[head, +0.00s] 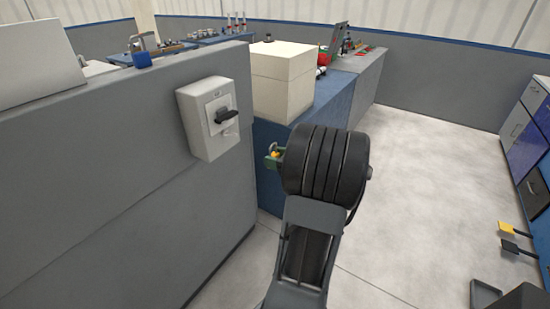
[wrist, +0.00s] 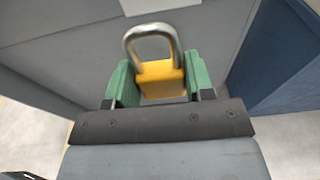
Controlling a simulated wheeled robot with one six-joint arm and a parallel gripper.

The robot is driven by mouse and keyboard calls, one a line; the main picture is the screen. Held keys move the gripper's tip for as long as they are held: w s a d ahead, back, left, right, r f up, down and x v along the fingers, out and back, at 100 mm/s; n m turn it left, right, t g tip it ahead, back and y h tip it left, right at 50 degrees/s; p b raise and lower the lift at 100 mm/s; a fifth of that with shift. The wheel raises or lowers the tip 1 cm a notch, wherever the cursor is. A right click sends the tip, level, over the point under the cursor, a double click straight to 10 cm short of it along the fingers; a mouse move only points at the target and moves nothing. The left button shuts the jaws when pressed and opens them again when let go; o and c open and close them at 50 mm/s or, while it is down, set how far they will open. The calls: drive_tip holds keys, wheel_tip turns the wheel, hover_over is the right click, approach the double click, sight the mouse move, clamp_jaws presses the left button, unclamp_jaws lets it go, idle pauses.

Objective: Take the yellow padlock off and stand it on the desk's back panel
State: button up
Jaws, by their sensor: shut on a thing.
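The yellow padlock (wrist: 161,80) with its steel shackle sits between the green finger pads of my gripper (wrist: 158,88) in the wrist view. The gripper is shut on the padlock's body, and the shackle points up, away from the jaws. In the head view my gripper (head: 272,155) shows green beside my dark wrist, with a small bit of the padlock (head: 275,153) visible. It is to the right of the grey switch box (head: 207,134) and apart from it. The desk's grey back panel (head: 110,180) stands on the left, its top edge higher than my gripper.
A blue padlock (head: 142,59) stands on the panel's top edge. The switch box has a black handle (head: 227,115). A cream box (head: 283,80) stands on a blue cabinet (head: 335,97) behind my gripper. The floor (head: 430,170) to the right is clear.

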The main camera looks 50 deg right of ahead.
drive_tip(key=shift+s, duration=0.15)
drive_tip(key=f+p+v, duration=0.1)
drive_tip(key=v, duration=0.6)
idle(1.1)
drive_tip(key=shift+s+f, duration=0.1)
drive_tip(key=shift+s, duration=0.05)
